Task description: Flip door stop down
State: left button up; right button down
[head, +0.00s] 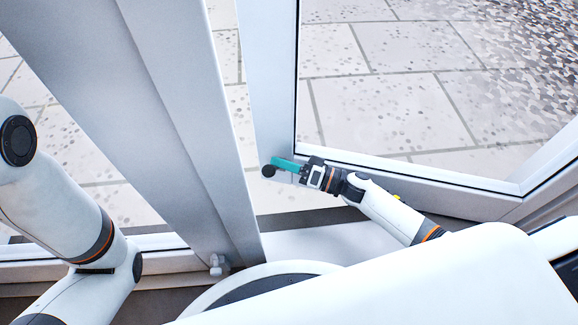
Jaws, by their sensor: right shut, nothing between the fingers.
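The door stop (268,172) shows as a small black round tip on a pale arm, low on the white frame of the glass door (270,90). The arm sticks out roughly sideways from the door's bottom corner, but its exact tilt is hard to tell. My right gripper (275,163) is shut and empty. Its teal fingers lie just above the door stop and overlap its pale arm in the picture; I cannot tell whether they touch. My left gripper is out of view; only my left arm shows, at the left edge.
A thick grey post (170,110) stands left of the door, with a small pale fitting (217,265) at its foot. A dark threshold (310,218) runs below the door. Pale paving tiles (375,110) lie beyond the glass.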

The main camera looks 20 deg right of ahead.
jog(key=shift+s+a+f+n, duration=0.2)
jog(key=shift+s+n, duration=0.2)
jog(key=shift+n, duration=0.3)
jog(key=f+n+g+b, duration=0.1)
jog(key=f+n, duration=0.2)
jog(key=n, duration=0.3)
jog(key=s+a+f+n+g+y+b, duration=0.1)
jog(key=f+n+b, duration=0.1)
jog(key=f+n, duration=0.2)
jog(key=s+f+n+g+y+b, duration=0.1)
jog(key=f+n+b, duration=0.1)
jog(key=n, duration=0.8)
jog(key=shift+s+a+f, duration=0.15)
jog(key=shift+a+f, duration=0.05)
jog(key=shift+f, duration=0.6)
jog(key=n, duration=0.1)
jog(key=f+n+b, duration=0.1)
jog(key=shift+w+d+n+g, duration=0.2)
jog(key=shift+w+n+g, duration=0.1)
jog(key=shift+w, duration=0.05)
jog(key=shift+w+f, duration=0.15)
jog(key=shift+w+d+f+b, duration=0.15)
jog(key=shift+d+b, duration=0.05)
jog(key=shift+b, duration=0.2)
jog(key=shift+w, duration=0.1)
